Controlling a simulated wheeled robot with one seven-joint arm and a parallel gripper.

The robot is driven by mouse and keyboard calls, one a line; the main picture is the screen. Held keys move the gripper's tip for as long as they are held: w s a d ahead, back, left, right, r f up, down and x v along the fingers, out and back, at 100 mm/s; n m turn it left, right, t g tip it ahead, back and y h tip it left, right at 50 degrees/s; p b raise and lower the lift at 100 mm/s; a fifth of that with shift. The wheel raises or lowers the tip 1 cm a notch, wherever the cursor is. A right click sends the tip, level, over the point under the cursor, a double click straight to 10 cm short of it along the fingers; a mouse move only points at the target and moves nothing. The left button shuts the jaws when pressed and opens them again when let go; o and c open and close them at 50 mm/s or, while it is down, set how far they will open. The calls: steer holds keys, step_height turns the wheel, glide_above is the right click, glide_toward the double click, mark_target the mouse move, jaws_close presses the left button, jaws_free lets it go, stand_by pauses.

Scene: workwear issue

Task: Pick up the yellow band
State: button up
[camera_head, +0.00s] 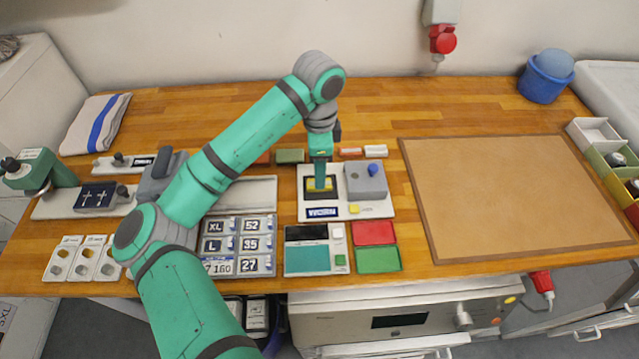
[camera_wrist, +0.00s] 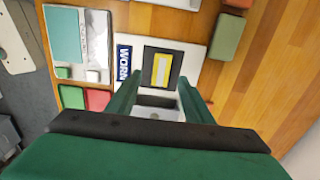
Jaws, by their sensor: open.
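The yellow band (camera_wrist: 161,70) is a small yellow rectangle with a pale middle, lying in a dark square (camera_wrist: 176,62) on a white plate. In the head view the band (camera_head: 320,184) shows just below my gripper, partly hidden by it. My gripper (camera_head: 320,177) points down over it. In the wrist view my gripper (camera_wrist: 158,92) has its two green fingers apart, with the band beyond the fingertips. Nothing is between the fingers.
A grey box with a blue knob (camera_head: 374,168) stands right beside the dark square. Red and green trays (camera_head: 378,260) and a teal-screened device (camera_head: 308,257) lie in front. Small coloured blocks (camera_head: 290,156) lie behind. A large brown mat (camera_head: 520,195) at right is clear.

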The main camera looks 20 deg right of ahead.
steer(key=f, duration=0.4)
steer(key=shift+w+d+f, duration=0.1)
steer(key=shift+w+f, duration=0.1)
steer(key=shift+f, duration=0.15)
jaws_close()
steer(key=shift+s, duration=0.15)
steer(key=shift+r, duration=0.55)
steer(key=s+a+r, duration=0.4)
steer(key=s+r, duration=0.8)
steer(key=s, duration=0.1)
steer(key=shift+s+a, duration=0.2)
